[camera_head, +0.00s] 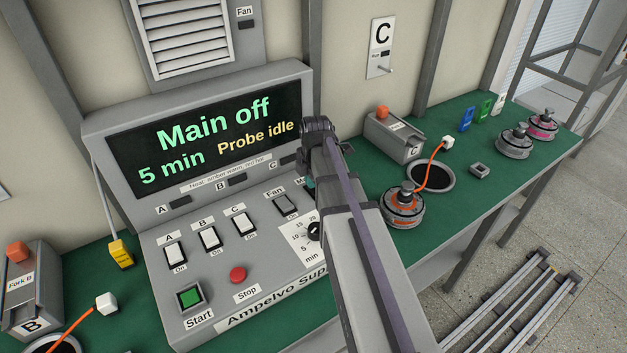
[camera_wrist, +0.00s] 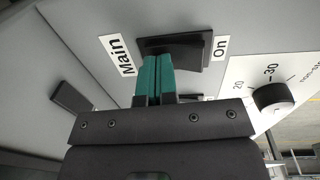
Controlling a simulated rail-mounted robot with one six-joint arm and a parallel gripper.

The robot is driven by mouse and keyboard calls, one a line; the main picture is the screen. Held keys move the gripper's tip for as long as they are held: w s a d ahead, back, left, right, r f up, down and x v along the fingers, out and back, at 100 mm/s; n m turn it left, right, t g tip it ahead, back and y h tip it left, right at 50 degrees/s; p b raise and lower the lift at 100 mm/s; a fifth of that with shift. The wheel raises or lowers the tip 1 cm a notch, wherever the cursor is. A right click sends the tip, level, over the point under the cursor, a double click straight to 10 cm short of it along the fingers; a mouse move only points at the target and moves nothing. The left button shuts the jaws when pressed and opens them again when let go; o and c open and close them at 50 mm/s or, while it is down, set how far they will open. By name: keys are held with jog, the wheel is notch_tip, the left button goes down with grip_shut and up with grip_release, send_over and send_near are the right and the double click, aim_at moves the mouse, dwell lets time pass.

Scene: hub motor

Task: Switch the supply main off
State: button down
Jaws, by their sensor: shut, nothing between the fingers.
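The supply (camera_head: 240,215) is a grey sloped console whose display (camera_head: 215,140) reads "Main off", "5 min" and "Probe idle". In the wrist view the Main switch (camera_wrist: 194,48) is a dark rocker between its "Main" label (camera_wrist: 117,55) and its "On" label (camera_wrist: 221,46). My gripper (camera_wrist: 158,62) has its teal fingers together and empty, with the tips at the Main-label end of the rocker. I cannot tell whether they touch it. In the head view my arm hides the Main switch and most of the gripper.
White switches A (camera_head: 174,254), B (camera_head: 210,239) and C (camera_head: 243,223), the dark Fan switch (camera_head: 285,204), the green Start button (camera_head: 190,297), the red Stop button (camera_head: 237,274) and the minute dial (camera_head: 314,230) share the panel. A hub motor (camera_head: 403,207) stands right of my arm.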

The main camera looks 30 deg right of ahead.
jog(key=shift+s, duration=0.2)
jog(key=shift+s+r+p, duration=0.2)
jog(key=shift+s+p, duration=0.1)
jog(key=shift+s, duration=0.3)
notch_tip(320, 180, up, 14)
jog(key=s+p, duration=0.1)
jog(key=p, duration=1.2)
jog(key=shift+s+d+p, duration=0.15)
jog(key=shift+s+p, duration=0.25)
jog(key=shift+f, duration=0.1)
jog(key=shift+w+a+t, duration=0.25)
jog(key=shift+w+t, duration=0.05)
jog(key=shift+w, duration=0.35)
